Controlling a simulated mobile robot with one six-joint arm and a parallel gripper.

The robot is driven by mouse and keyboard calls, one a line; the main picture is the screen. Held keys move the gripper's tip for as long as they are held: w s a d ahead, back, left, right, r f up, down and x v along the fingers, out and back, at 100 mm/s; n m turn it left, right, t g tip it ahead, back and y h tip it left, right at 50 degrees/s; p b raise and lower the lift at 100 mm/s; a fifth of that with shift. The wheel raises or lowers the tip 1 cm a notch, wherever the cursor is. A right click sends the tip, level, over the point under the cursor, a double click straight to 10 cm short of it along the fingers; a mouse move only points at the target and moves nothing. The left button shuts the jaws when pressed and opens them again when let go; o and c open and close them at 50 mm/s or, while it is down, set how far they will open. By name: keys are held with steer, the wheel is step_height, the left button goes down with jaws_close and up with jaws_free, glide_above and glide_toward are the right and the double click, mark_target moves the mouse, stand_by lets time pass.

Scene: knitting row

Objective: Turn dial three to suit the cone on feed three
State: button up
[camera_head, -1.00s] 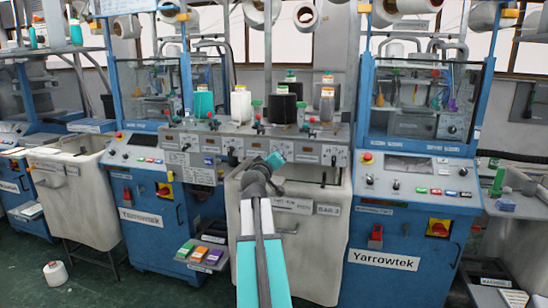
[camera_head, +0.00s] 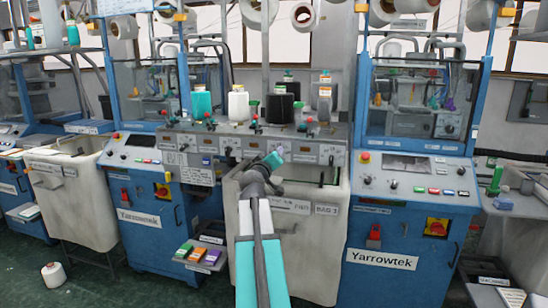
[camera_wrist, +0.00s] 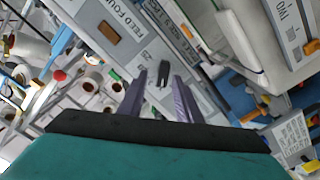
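The grey feed panel (camera_head: 305,148) carries a row of dials. A teal cone (camera_head: 201,104), a white cone (camera_head: 238,104), a black cone (camera_head: 280,107) and a grey-brown cone (camera_head: 324,104) stand along its top. The black cone is third from the left. My gripper (camera_head: 275,159) is in front of the panel below the black cone and hides the dial there. In the wrist view my gripper (camera_wrist: 160,80) is open, its two fingers apart. A dark dial knob (camera_wrist: 163,74) shows between the fingertips; contact cannot be told. A "FEED FOUR" label (camera_wrist: 118,38) is at upper left.
A pale bin (camera_head: 305,235) stands directly under the panel. Blue machines flank it, one at left (camera_head: 145,210) and one at right (camera_head: 400,215). Small coloured boxes (camera_head: 197,254) sit on a low shelf at left. A white cone (camera_head: 54,274) is on the green floor.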

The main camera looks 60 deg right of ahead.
steer(key=b+v, duration=0.8)
steer(key=v, duration=0.5)
steer(key=shift+a, duration=0.3)
stand_by(0.6)
steer(key=shift+s, duration=0.15)
stand_by(0.4)
